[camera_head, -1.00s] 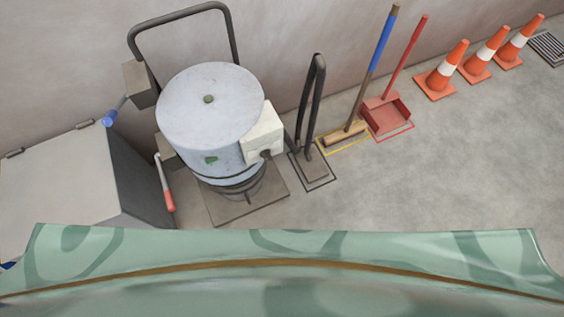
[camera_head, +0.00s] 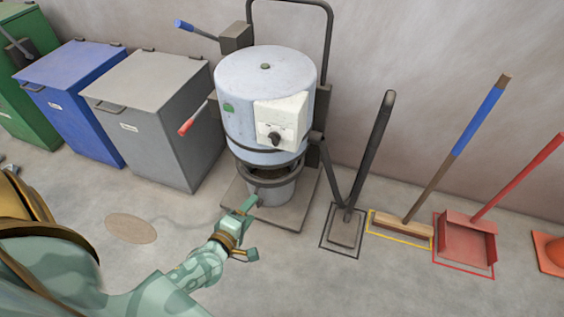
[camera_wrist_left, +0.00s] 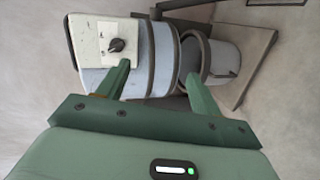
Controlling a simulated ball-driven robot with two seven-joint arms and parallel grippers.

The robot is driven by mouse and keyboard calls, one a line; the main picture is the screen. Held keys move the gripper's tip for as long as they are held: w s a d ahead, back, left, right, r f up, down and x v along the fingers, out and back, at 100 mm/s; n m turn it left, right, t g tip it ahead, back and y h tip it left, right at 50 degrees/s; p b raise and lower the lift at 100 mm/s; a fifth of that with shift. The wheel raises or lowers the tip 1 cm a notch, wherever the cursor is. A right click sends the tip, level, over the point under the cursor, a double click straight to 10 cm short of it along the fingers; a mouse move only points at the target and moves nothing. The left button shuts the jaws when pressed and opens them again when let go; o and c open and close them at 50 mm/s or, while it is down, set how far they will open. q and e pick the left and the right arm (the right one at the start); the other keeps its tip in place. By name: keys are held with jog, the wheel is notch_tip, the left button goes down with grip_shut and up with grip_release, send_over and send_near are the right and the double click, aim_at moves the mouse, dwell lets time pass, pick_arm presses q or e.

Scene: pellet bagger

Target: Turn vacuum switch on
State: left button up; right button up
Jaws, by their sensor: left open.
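The vacuum switch is a black rotary knob (camera_head: 274,138) on a white control box (camera_head: 292,115), fixed to the front of a pale blue-grey drum (camera_head: 238,82). In the left wrist view the knob (camera_wrist_left: 116,45) and its white plate (camera_wrist_left: 92,32) show at upper left, beyond one fingertip. My left gripper (camera_head: 251,228) is open and empty, low in front of the machine, below the control box. It is apart from the knob. The knob's setting is too small to read. My right gripper is not in view.
A grey bucket (camera_head: 271,190) stands under the drum. A red-tipped lever (camera_head: 192,120) and a blue-tipped lever (camera_head: 190,27) stick out left. Grey (camera_head: 150,130) and blue bins (camera_head: 72,95) stand left. A black-handled tool (camera_head: 372,150), broom (camera_head: 400,228) and red dustpan (camera_head: 467,238) stand right.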

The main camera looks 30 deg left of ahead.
aim_at(273, 143)
pick_arm(q)
jog(key=w+a+r+n+t+b, duration=0.1)
jog(key=w+a+n+b, duration=0.1)
jog(key=w, duration=0.4)
jog(key=w+a+r+n+y+b, duration=0.1)
jog(key=w+a+r+n+b, duration=0.1)
jog(key=w, duration=0.5)
jog(key=w+a+r+n+t+y+b, duration=0.1)
jog(key=w+a+r+n+b, duration=0.1)
jog(key=w+n, duration=0.2)
jog(key=shift+w+a+r+t+b, duration=0.15)
jog(key=shift+w+t+b, duration=0.15)
jog(key=shift+w, duration=1.45)
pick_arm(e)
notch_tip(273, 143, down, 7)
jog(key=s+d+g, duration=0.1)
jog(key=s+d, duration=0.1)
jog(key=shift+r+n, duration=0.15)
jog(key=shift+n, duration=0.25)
pick_arm(q)
jog(key=shift+c, duration=0.3)
jog(key=c, duration=0.9)
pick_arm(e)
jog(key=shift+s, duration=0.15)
